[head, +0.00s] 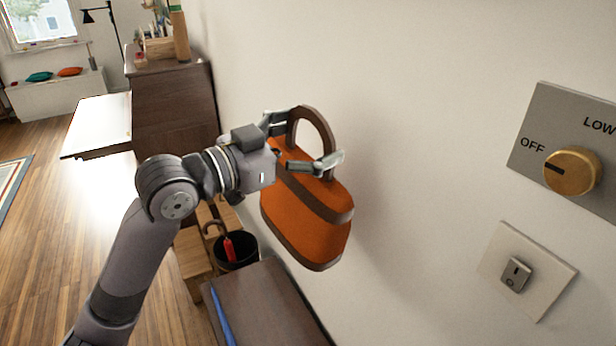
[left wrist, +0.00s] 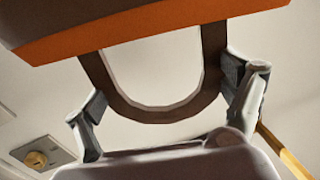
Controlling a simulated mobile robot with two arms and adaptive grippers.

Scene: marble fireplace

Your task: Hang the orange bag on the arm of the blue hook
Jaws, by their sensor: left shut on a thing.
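The orange bag (head: 308,220) has brown trim and a stiff brown loop handle (head: 318,125). My left gripper (head: 302,146) is shut on the handle, a finger on each side of the loop, and holds the bag up, tilted, close to the pale wall. In the left wrist view the bag's orange edge (left wrist: 120,30) fills the top, with the handle (left wrist: 155,112) between my fingers (left wrist: 165,105). I cannot make out a blue hook in either view. My right gripper is not in view.
A panel with a brass dial (head: 572,170) and a switch plate (head: 530,270) are on the wall at right. Below the bag are a dark cabinet top (head: 265,305) with a blue strip (head: 222,315) and a black bin (head: 237,255). A brown cabinet (head: 172,105) stands farther back.

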